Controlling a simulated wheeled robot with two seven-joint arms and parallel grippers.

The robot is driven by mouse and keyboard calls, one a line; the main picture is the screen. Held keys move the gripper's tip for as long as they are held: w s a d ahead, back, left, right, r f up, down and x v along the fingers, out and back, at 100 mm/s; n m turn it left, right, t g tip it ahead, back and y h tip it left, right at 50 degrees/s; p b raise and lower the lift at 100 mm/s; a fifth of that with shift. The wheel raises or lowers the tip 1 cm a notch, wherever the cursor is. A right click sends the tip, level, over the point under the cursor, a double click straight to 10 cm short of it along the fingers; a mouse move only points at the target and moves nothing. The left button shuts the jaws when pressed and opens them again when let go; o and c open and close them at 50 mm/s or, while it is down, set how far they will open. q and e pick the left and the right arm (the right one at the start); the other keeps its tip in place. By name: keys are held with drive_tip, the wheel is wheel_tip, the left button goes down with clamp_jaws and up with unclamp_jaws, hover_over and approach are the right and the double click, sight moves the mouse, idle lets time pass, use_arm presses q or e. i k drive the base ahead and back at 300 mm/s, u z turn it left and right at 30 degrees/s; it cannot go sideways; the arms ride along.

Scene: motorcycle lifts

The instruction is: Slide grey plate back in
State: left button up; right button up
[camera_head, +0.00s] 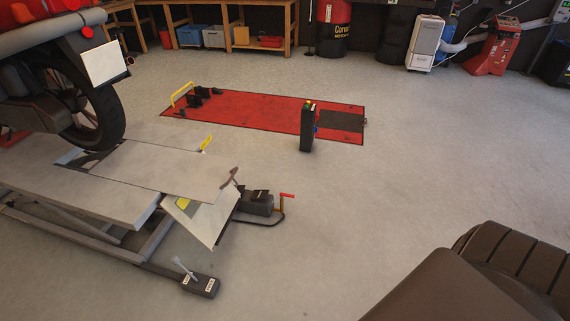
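The grey plate (165,169) is a flat, thin panel at the near end of the grey motorcycle lift (100,200) on the left. It lies roughly level, and its right part sticks out past the end of the lift deck. A curved dark piece (229,178) is at its right end. A tilted pale flap (203,217) with a yellow mark hangs just below that end. The rear wheel (100,117) of a motorcycle stands at the plate's far left end. Neither of my grippers shows in the head view.
A black pedal box (201,286) and a dark unit with a red-handled lever (287,197) stand near the plate. A red lift (255,113) with a black control post (307,128) is behind. A dark padded shape (490,270) fills the lower right. The middle floor is clear.

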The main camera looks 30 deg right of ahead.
sight(197, 176)
drive_tip(key=z, duration=1.45)
drive_tip(key=i, duration=0.75)
drive_tip(key=u, duration=2.25)
